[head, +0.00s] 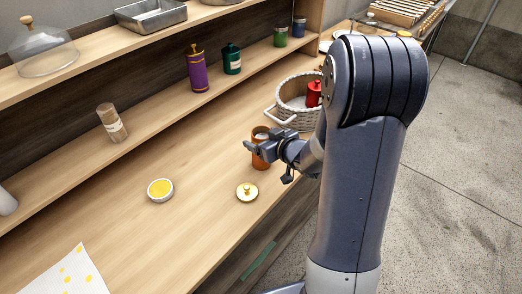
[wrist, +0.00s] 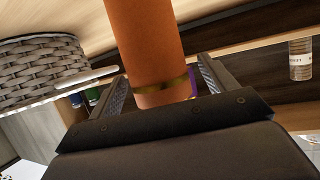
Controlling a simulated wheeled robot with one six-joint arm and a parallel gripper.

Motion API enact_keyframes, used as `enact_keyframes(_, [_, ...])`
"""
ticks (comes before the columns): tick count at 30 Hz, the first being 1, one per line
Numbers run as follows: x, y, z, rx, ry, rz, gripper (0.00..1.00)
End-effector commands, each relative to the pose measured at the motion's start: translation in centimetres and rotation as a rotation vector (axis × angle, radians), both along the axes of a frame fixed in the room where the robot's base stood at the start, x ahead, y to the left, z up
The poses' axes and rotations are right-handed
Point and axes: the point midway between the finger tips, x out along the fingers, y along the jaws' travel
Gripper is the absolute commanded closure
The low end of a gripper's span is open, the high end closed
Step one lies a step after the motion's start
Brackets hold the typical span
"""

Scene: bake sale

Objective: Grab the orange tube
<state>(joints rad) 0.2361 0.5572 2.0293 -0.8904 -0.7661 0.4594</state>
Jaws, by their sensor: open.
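The orange tube (head: 260,157) stands upright on the wooden counter, its open top showing something pale inside. My gripper (head: 268,163) is at the tube from the right side in the head view, and part of the tube is hidden behind it. In the wrist view the orange tube (wrist: 146,40), with a gold band, lies between the two open fingers of my gripper (wrist: 162,74). A gap shows on the left finger's side; contact on the right side is hard to tell.
A gold-knobbed lid (head: 247,193) and a bowl of yellow (head: 160,190) lie on the counter (head: 190,235) in front. A white wicker basket (head: 289,112) holding a red canister (head: 314,94) stands behind the tube. A purple bottle (head: 197,72) stands on the shelf.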

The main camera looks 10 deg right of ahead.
Motion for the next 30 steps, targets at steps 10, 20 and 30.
enact_keyframes(10, [2.5, 0.9, -1.3, 0.000, 0.000, 0.000, 0.20])
enact_keyframes(20, [2.5, 0.9, -1.3, 0.000, 0.000, 0.000, 0.33])
enact_keyframes(30, [2.4, 0.9, -1.3, 0.000, 0.000, 0.000, 0.61])
